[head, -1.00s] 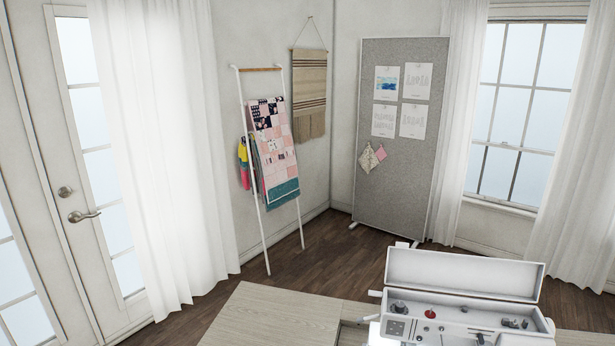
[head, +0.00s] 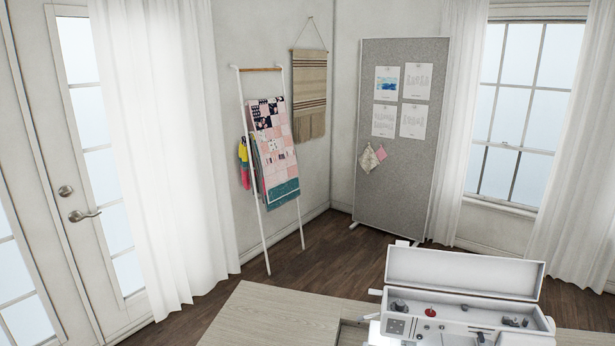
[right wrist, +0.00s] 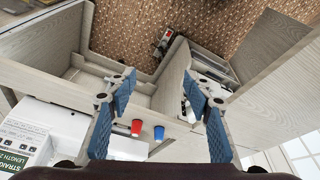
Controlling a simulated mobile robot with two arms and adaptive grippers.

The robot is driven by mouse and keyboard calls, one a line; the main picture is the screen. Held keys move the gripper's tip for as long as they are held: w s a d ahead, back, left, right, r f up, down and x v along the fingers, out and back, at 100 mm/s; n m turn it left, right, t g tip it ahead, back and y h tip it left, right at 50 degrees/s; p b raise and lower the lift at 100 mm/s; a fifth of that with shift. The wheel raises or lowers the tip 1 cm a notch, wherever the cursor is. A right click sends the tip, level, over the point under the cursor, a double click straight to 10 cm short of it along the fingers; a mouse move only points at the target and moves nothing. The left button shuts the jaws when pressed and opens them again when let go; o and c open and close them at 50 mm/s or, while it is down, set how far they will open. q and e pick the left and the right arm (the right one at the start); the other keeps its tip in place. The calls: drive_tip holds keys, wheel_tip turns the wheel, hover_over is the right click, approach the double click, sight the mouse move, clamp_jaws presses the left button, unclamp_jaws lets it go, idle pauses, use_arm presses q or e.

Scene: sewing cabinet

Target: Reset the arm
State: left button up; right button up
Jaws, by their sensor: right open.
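My right gripper (right wrist: 160,115) shows in the right wrist view, with its two blue-padded fingers spread wide apart. It is open, and nothing is held between the fingers. Beyond and between the fingers lie a red spool-like item (right wrist: 136,127) and a blue one (right wrist: 159,132), apart from the gripper. Neither gripper shows in the head view. My left gripper is not in any view.
A white sewing machine (head: 460,310) with its top lid raised stands at the lower right of the head view, beside a wooden tabletop (head: 275,318). Cabinet panels (right wrist: 270,95) surround the gripper in the wrist view. A ladder rack (head: 262,240) and grey board (head: 400,200) stand behind.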

drive_tip(key=s+f+g+b, duration=0.1)
drive_tip(key=s+f+b, duration=0.1)
drive_tip(key=f, duration=1.2)
drive_tip(key=s+f+b, duration=0.1)
drive_tip(key=f+b, duration=0.1)
drive_tip(key=f, duration=1.2)
drive_tip(key=s+d+f+g+b, duration=0.1)
drive_tip(key=s+d+f+b, duration=0.2)
drive_tip(key=s+f, duration=1.3)
wheel_tip(320, 180, down, 3)
drive_tip(key=shift+s+r+b, duration=0.1)
drive_tip(key=shift+s+b, duration=0.3)
drive_tip(key=shift+d, duration=0.1)
